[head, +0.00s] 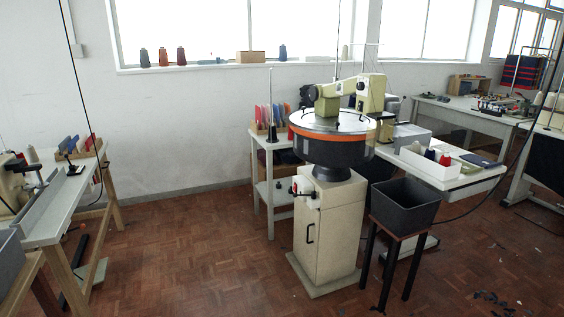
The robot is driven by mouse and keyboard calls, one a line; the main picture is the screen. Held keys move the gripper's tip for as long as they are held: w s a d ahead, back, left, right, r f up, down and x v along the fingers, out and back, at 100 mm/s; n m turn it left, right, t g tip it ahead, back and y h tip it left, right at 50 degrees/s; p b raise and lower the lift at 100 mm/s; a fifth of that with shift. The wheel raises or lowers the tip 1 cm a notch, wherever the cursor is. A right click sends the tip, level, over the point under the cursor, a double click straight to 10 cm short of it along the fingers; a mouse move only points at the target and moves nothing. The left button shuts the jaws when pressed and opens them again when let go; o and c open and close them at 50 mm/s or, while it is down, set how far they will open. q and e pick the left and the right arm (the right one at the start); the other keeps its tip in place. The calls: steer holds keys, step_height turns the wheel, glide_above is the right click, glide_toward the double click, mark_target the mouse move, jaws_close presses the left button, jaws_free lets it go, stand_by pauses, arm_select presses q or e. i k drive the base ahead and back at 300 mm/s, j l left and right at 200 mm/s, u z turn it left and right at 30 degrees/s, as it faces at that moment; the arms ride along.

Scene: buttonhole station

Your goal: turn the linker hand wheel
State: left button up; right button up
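The linker (333,142) stands in the middle of the head view, right of centre. It has a round dial with an orange rim band above a black drum, set on a cream cabinet (322,235). A cream machine head (346,92) sits over the dial. A dark part beside the head at its left (308,97) could be the hand wheel, but it is too small to tell. A small white and red fitting (295,187) is on the cabinet's upper left. Neither of my grippers is in view.
A black bin (404,204) on a stand is right of the cabinet. A white shelf table (267,185) is behind left, and a work table (470,178) with a white tray is at the right. Another bench (52,212) is at the left. The parquet floor (190,255) between is mostly clear.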

mark_target(313, 93)
steer(key=i+u, duration=0.3)
steer(key=i, duration=0.2)
steer(key=i+u, duration=0.3)
steer(key=i, duration=0.25)
steer(key=i+z, duration=0.3)
steer(key=i, duration=0.2)
steer(key=i+j+z, duration=0.3)
steer(key=i, duration=0.15)
steer(key=i+l, duration=0.05)
steer(key=l, duration=0.05)
